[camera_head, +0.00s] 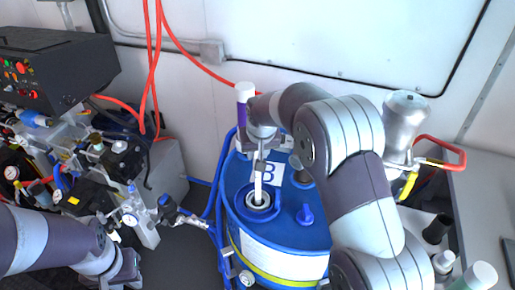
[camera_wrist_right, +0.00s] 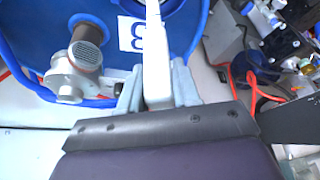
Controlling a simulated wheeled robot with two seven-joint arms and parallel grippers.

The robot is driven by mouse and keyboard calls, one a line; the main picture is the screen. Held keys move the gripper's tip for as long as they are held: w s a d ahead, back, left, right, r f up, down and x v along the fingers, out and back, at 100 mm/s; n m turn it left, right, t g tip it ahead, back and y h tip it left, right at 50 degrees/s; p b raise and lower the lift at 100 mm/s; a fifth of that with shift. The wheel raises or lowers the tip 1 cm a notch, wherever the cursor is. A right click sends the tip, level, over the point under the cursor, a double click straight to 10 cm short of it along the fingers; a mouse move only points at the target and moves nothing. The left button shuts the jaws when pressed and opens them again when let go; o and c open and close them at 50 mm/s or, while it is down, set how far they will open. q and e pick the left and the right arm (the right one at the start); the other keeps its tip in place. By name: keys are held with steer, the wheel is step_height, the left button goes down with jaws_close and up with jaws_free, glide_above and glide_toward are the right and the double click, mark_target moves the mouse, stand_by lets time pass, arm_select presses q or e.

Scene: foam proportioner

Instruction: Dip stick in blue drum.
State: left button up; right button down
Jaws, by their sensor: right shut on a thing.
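The blue drum (camera_head: 312,238) stands in the middle of the head view, with a label "B" on its lid; it also fills the top left of the right wrist view (camera_wrist_right: 105,52). The white stick (camera_head: 258,182) points down at the round open port (camera_head: 245,212) in the drum lid. Its lower end lines up with the port; I cannot tell how deep it reaches. My right gripper (camera_head: 262,160) is shut on the stick above the lid. The stick shows between its fingers in the right wrist view (camera_wrist_right: 157,70). My left gripper (camera_head: 128,272) is at the bottom left, its fingers unclear.
A blue cap (camera_head: 305,214) sits on the lid. A hose nozzle (camera_head: 180,213) is left of the drum. A black control box (camera_head: 55,65) and gauges fill the left. A metal canister (camera_head: 405,120) stands at right.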

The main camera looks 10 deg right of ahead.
step_height(320, 180, down, 8)
steer(key=b, duration=0.5)
steer(key=shift+f, duration=0.15)
stand_by(1.3)
step_height(320, 180, up, 26)
steer(key=p, duration=1.9)
steer(key=shift+r+p, duration=0.2)
steer(key=shift+p, duration=0.1)
steer(key=shift+f, duration=0.1)
